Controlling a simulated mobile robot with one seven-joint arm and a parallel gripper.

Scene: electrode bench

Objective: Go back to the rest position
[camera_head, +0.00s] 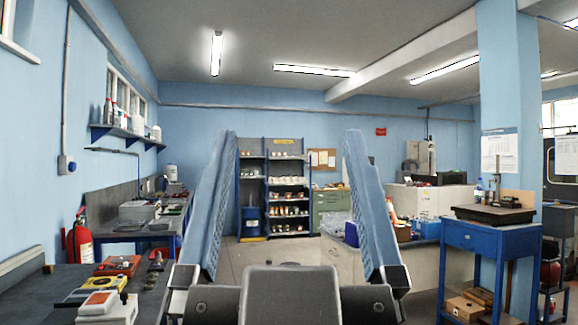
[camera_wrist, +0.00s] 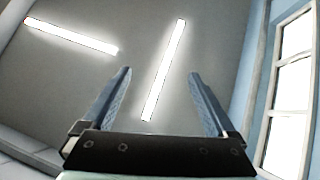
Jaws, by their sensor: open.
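My gripper (camera_head: 292,136) stands upright in the middle of the head view, its two blue ribbed fingers spread wide apart. Nothing is between them, and only the room behind shows through the gap. In the wrist view my gripper (camera_wrist: 160,72) also shows open and empty. There it points up at the grey ceiling (camera_wrist: 85,75) and its long lights (camera_wrist: 164,70). My gripper touches nothing that I can see. The task names no object.
A dark bench (camera_head: 52,292) at lower left holds a red-and-white device (camera_head: 100,305) and other instruments. A red fire extinguisher (camera_head: 80,240) stands behind it. A blue stand (camera_head: 490,240) is at right. Shelves (camera_head: 273,185) stand at the back, with open floor (camera_head: 255,258) before them.

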